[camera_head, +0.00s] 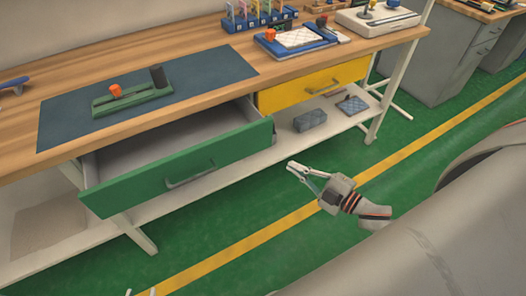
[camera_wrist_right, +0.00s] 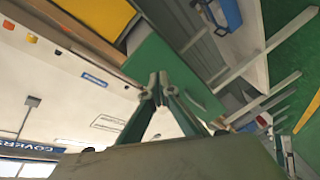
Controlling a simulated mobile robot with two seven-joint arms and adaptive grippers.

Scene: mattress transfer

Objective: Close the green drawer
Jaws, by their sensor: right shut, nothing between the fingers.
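The green drawer (camera_head: 178,172) is pulled out from under the workbench, with its grey interior exposed and a handle on its front. My right gripper (camera_head: 291,166) is shut and empty, in front of and to the right of the drawer's right end, apart from the handle. In the right wrist view my right gripper's fingertips (camera_wrist_right: 157,77) meet in front of the green drawer front (camera_wrist_right: 175,75); I cannot tell whether they touch it. Only small pale tips of my left gripper (camera_head: 141,293) show at the bottom edge; the rest is cut off.
A yellow drawer (camera_head: 312,84) beside the green one is shut. The wooden benchtop (camera_head: 190,47) carries a dark mat (camera_head: 215,75) with a green fixture (camera_head: 145,98). Grey boxes (camera_head: 310,120) lie on the lower shelf. Green floor in front of the bench is clear.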

